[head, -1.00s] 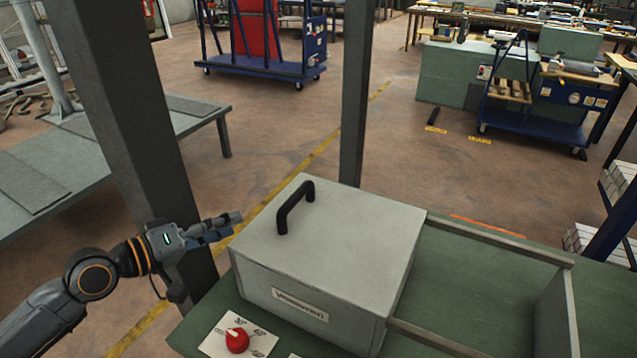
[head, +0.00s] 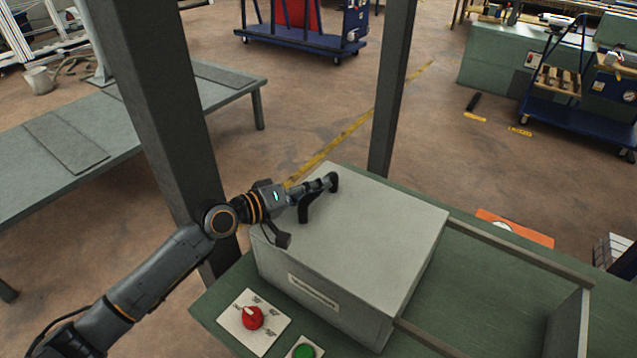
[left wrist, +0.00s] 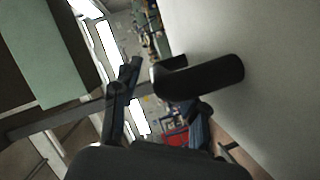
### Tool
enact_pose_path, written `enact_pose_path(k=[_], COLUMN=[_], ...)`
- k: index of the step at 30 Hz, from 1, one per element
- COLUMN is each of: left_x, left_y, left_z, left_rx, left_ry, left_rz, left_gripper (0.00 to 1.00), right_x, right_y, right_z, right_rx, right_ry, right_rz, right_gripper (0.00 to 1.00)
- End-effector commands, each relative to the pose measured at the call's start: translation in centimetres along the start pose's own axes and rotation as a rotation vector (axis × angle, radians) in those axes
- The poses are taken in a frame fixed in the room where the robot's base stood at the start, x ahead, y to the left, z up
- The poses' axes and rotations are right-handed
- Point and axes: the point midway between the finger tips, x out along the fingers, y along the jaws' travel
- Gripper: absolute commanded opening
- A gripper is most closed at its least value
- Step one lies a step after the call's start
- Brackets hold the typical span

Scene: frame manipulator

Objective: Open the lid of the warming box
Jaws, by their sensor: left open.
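The warming box (head: 385,235) is a light grey box with its lid (head: 375,215) closed, standing on a green workbench. A black handle (head: 306,207) rises from the left part of the lid. My left gripper (head: 328,183) is at the far end of the handle and hides part of it. In the left wrist view the handle (left wrist: 205,78) lies close in front of the open fingers (left wrist: 160,108), beside the pale lid surface. I cannot tell whether the fingers touch it. My right gripper is not in view.
A red knob (head: 252,317) and a green button (head: 303,351) sit in front of the box. A dark post (head: 150,110) stands behind my left arm, and a thinner post (head: 392,90) behind the box.

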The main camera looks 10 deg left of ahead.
Motion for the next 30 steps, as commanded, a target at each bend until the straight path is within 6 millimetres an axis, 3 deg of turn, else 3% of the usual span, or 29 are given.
enact_pose_path(k=[5,13,14,20,30], left_x=[1.26,1.42,1.42,1.39,1.39], left_y=[0.04,0.00,-0.01,-0.02,-0.04], left_z=[0.01,0.05,0.05,0.04,0.06], left_rx=[0.000,0.001,0.001,0.001,0.001], left_ry=[0.000,0.000,0.000,0.000,-0.001], left_rz=[0.000,0.000,0.000,0.000,-0.001], left_gripper=[0.43,0.43,0.41,0.00,0.00], right_x=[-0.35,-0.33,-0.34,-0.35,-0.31], right_y=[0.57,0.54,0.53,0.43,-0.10], right_z=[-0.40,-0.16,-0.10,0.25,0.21], right_rx=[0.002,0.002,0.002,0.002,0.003], right_ry=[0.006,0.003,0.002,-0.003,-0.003], right_rz=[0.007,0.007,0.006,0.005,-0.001], right_gripper=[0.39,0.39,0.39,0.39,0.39])
